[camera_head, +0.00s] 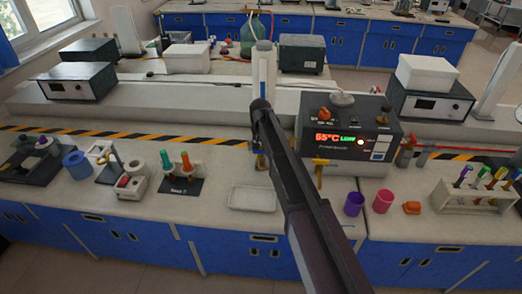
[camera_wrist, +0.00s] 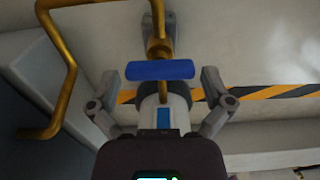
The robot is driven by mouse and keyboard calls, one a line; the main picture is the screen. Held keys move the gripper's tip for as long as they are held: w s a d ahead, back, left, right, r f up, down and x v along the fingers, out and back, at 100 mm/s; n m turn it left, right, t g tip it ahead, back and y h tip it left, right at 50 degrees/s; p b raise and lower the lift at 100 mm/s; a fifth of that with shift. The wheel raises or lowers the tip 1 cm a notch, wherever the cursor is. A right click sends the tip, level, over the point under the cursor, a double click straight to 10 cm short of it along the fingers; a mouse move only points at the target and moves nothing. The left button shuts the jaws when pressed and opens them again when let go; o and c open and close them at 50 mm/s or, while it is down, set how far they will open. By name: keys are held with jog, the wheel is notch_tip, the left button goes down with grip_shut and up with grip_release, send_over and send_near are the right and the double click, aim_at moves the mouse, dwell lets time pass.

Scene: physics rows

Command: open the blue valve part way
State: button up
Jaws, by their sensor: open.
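The blue valve handle (camera_wrist: 160,70) is a short bar lying crosswise on a brass stem in the wrist view. A brass pipe (camera_wrist: 158,18) runs up behind it. My gripper (camera_wrist: 160,80) is open, with one finger on each side of the bar and a visible gap at both ends. A pale cylinder with a blue patch (camera_wrist: 165,110) shows below the handle. In the head view my arm covers most of the spot; I cannot make out the handle or my fingers there.
A bent brass pipe (camera_wrist: 65,75) stands close to the left finger. In the head view, a grey box with a lit display (camera_head: 345,140) is right of my arm. A white tray (camera_head: 253,208) lies in front, with purple (camera_head: 354,204) and pink cups (camera_head: 383,201) to the right.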

jog(key=shift+c, duration=0.2)
jog(key=c, duration=0.8)
jog(key=shift+n, duration=0.4)
jog(key=n, duration=0.4)
jog(key=shift+n, duration=2.2)
